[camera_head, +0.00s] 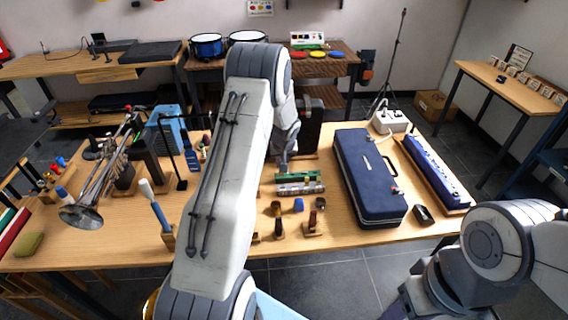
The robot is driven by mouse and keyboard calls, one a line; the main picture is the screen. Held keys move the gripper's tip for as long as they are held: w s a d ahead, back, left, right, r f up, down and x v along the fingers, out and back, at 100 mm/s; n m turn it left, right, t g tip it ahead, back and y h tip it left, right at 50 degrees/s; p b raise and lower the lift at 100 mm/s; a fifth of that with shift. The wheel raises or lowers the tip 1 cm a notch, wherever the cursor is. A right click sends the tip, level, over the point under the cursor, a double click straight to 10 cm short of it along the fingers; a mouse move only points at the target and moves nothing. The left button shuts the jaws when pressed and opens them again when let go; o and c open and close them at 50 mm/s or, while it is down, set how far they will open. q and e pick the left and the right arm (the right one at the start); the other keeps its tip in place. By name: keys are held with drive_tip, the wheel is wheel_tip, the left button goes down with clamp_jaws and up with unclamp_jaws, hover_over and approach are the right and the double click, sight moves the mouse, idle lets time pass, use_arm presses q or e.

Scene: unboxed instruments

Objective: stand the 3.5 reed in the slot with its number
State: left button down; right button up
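My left arm reaches up through the middle of the view and bends down at its far end. My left gripper (284,165) is small and partly hidden there, just above a green and silver slotted holder (310,187) on the table. I cannot tell whether its fingers are open or shut, or whether it holds anything. No reed and no slot numbers can be made out at this size. My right arm shows at the lower right; its gripper is not visible.
A dark blue case (368,180) lies right of the holder, with a long blue case (436,170) beyond it. Small stands with mouthpieces (313,221) and a blue cup (298,205) stand in front. A trumpet (92,195) is at the left.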

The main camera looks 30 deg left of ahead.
sight(282, 174)
use_arm(q)
drive_tip(key=shift+w+f+b, duration=0.1)
drive_tip(key=shift+f+b, duration=1.6)
drive_tip(key=shift+f, duration=0.8)
drive_tip(key=shift+d+b, duration=0.1)
drive_tip(key=shift+b, duration=0.5)
drive_tip(key=shift+f, duration=0.1)
drive_tip(key=shift+f+b, duration=0.3)
drive_tip(key=shift+b, duration=0.35)
drive_tip(key=shift+f+b, duration=0.3)
drive_tip(key=shift+b, duration=0.15)
idle(0.6)
